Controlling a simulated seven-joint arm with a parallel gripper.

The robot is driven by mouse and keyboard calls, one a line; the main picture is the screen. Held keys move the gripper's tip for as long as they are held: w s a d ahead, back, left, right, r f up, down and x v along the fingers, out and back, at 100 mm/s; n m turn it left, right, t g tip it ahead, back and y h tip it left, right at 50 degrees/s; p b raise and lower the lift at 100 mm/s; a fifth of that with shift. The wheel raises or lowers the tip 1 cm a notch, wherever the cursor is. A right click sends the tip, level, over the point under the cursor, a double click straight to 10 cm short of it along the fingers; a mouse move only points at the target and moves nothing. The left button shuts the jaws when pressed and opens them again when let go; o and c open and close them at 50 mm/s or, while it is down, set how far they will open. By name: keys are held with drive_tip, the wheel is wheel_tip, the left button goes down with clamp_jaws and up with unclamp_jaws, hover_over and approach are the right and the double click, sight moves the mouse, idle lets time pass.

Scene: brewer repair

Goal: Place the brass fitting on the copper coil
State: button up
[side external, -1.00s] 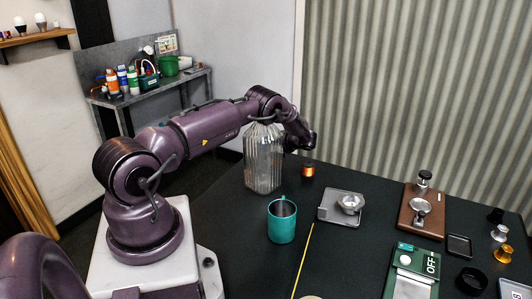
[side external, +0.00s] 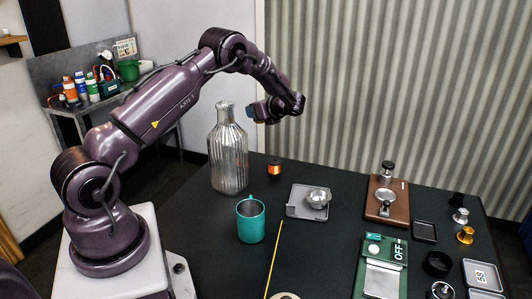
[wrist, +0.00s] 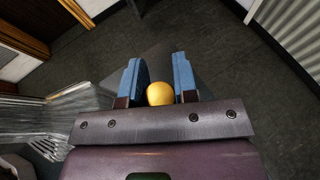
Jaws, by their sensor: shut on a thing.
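In the side view the fitting cannot be made out.
A tall ribbed glass bottle (side external: 228,158) stands left of the coil and also shows in the wrist view (wrist: 45,115).

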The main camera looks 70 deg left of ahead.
drive_tip(key=w+d+f+m+t, duration=0.2)
drive_tip(key=w+d+m+t, duration=0.1)
drive_tip(key=t, duration=0.1)
hover_over(272, 159)
drive_tip(key=shift+m+y, duration=0.3)
wheel_tip(272, 159, down, 6)
drive_tip(key=shift+w+f, duration=0.1)
drive_tip(key=shift+f, duration=0.1)
drive_tip(key=shift+a+f, duration=0.1)
drive_tip(key=shift+f, duration=2.05)
drive_tip(key=shift+f, duration=0.15)
drive_tip(key=o, duration=0.9)
drive_tip(key=shift+o, duration=0.2)
